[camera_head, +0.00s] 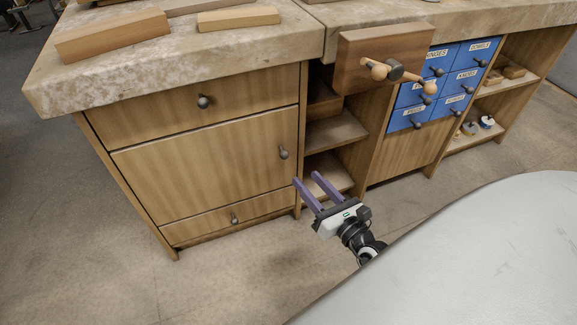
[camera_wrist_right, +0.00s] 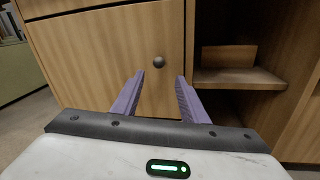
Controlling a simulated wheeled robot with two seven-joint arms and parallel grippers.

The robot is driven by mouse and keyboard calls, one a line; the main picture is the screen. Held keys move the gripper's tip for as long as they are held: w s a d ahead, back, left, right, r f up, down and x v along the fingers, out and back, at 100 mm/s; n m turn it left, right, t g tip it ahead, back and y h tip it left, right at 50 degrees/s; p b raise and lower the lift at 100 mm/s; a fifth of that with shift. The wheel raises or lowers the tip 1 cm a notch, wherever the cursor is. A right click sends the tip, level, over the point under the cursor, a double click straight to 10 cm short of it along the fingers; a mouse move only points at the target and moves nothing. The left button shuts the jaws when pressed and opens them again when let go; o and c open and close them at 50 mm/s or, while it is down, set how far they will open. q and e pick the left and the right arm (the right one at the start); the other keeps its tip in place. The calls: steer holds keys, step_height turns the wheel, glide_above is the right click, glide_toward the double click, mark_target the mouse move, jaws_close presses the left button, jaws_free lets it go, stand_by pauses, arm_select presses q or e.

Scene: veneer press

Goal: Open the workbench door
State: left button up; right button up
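The workbench door (camera_head: 205,158) is a wooden panel between an upper and a lower drawer, and it is closed. Its dark round knob (camera_head: 283,152) sits near the right edge. My right gripper (camera_head: 308,186) is open and empty, in front of the bench and below and right of the knob. In the right wrist view the door (camera_wrist_right: 105,55) fills the upper left, and its knob (camera_wrist_right: 159,62) shows beyond and between the two purple fingers (camera_wrist_right: 160,85), apart from them. My left gripper is not in view.
An upper drawer (camera_head: 240,95) and a lower drawer (camera_head: 215,222) border the door. Open shelves (camera_head: 335,132) are to its right, under a wooden vise (camera_head: 375,55) that juts out. Blue drawers (camera_head: 410,98) stand further right. The floor (camera_head: 230,285) in front is clear.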

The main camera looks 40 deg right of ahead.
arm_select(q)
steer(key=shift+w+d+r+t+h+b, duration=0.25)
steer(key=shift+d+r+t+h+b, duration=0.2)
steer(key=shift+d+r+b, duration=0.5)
arm_select(e)
steer(key=w, duration=1)
steer(key=shift+w+d, duration=0.15)
steer(key=shift+w, duration=0.05)
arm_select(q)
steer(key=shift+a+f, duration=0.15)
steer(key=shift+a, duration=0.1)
arm_select(e)
jaws_close()
